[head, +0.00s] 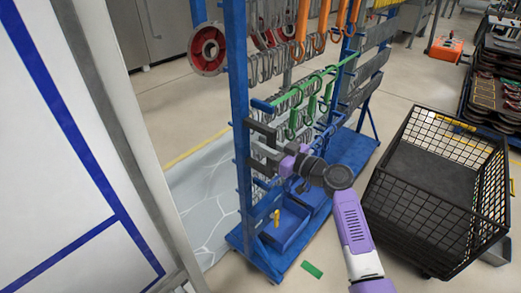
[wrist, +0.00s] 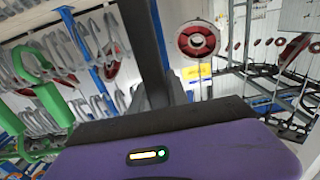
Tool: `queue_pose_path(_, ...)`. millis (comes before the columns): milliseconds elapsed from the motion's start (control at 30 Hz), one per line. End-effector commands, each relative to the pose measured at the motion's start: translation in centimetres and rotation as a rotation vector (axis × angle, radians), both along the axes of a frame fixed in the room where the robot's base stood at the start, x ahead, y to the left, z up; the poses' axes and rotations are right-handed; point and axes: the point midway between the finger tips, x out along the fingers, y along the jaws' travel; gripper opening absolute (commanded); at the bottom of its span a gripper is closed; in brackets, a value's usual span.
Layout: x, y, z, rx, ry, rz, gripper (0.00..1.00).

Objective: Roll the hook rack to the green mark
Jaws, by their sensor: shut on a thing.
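The hook rack (head: 238,95) is a tall blue frame hung with grey, orange and green hooks. It stands upright on a blue base, and its hooks also show in the wrist view (wrist: 85,55). My gripper (head: 254,143) is at the rack's near left upright, shut on the rack at about mid-height. The exact contact is partly hidden by the dark fingers. In the wrist view a dark finger stands in front of the rack. The green mark (head: 312,269) is a small green patch on the floor, just right of the rack's near base end.
A black wire cart (head: 425,190) stands close on the right. A blue bin (head: 286,226) sits on the rack's base. A white, blue-striped panel (head: 70,150) fills the left. A red reel (head: 207,49) is at the rack's upper left. A narrow floor strip is clear around the mark.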

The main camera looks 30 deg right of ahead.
Motion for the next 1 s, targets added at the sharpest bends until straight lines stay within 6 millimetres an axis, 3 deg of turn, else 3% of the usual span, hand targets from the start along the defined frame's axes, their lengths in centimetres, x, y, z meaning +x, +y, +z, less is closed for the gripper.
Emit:
queue_pose_path(33,0.2,-1.3,-0.3,-0.002,-0.005,-0.019,0.0)
queue_pose_path(100,0.4,-1.9,-0.3,-0.004,-0.004,-0.019,0.0)
queue_pose_path(1000,2.3,-7.7,-0.1,-0.002,-0.001,-0.014,0.0)
